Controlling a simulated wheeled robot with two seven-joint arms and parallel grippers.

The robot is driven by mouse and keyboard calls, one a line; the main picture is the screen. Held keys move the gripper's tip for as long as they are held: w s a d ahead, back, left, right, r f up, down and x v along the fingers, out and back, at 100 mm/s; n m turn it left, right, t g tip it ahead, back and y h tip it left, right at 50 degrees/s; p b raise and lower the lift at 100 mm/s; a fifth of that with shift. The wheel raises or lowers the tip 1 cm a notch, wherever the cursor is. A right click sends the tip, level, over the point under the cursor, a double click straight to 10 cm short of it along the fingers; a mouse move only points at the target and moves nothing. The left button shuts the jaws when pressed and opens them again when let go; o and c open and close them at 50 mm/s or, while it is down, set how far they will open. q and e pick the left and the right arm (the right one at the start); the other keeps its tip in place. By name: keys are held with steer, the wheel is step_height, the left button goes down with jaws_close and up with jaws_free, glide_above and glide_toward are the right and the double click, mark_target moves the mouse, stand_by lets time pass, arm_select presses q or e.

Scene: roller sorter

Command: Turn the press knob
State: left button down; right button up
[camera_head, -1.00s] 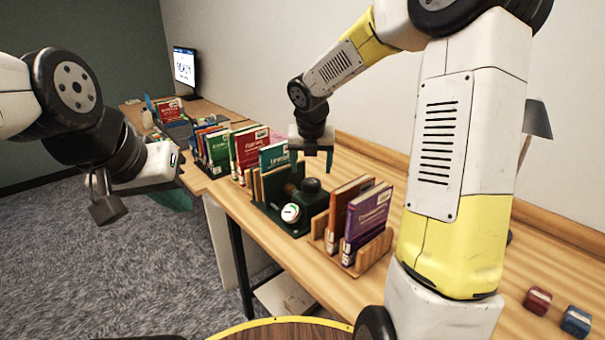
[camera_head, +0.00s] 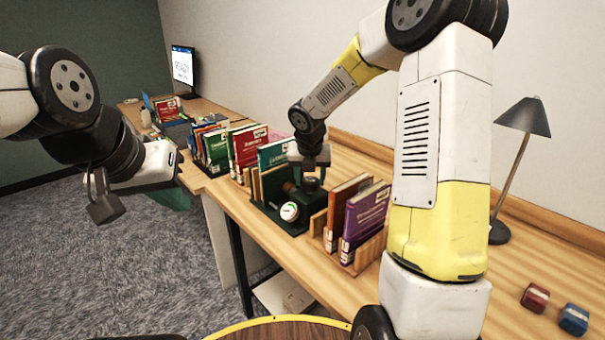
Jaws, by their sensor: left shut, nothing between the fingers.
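My left gripper (camera_head: 178,199) is shut and empty, left of the table's edge and away from the press.
A wooden rack (camera_head: 368,254) with brown and purple books stands just right of the press. More books (camera_head: 247,148) stand behind it to the left. A lamp (camera_head: 522,118) and red and blue blocks (camera_head: 574,319) are at right. A monitor (camera_head: 183,66) stands at the far end.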

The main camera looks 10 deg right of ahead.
steer(key=c, duration=0.3)
steer(key=shift+c, duration=0.2)
steer(key=shift+m, duration=0.3)
